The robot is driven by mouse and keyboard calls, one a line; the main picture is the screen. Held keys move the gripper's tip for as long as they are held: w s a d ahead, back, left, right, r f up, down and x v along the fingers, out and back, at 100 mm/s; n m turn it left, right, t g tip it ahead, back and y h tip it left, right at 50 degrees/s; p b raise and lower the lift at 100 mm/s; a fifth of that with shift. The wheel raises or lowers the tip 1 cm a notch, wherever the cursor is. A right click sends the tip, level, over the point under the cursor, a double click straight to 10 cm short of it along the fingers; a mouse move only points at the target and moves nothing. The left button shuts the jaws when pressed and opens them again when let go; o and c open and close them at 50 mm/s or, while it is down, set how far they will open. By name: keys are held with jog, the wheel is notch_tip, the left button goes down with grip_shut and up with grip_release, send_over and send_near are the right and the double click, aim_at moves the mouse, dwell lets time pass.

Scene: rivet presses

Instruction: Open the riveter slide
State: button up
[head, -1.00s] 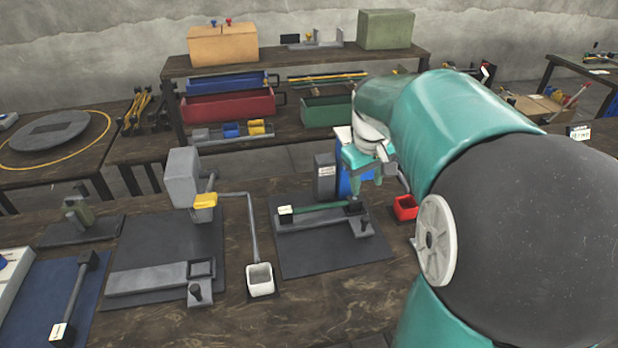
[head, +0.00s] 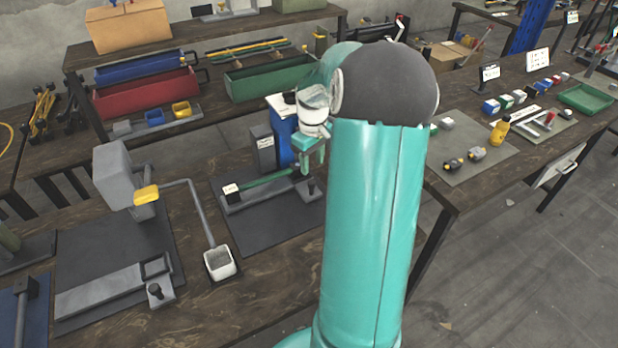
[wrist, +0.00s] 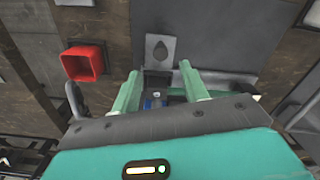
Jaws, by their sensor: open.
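My gripper (head: 313,162) is over the right end of the bar, pointing down. In the wrist view, my gripper (wrist: 160,70) has its two green fingers apart, with a small dark block with a blue part (wrist: 155,101) seen between them. I cannot tell whether the fingers touch it. A grey plate with a drop-shaped hole (wrist: 160,48) lies just beyond the fingertips.
A grey press with a yellow tip (head: 146,194) stands at left, with a white cup (head: 220,263) beside it. A blue body (head: 285,140) stands behind the bar. A red bin (wrist: 82,62) is left of my fingers in the wrist view.

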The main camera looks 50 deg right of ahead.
aim_at(312, 181)
notch_tip(312, 181, down, 7)
jog(key=shift+r, duration=0.1)
jog(key=shift+c, duration=0.4)
grip_shut()
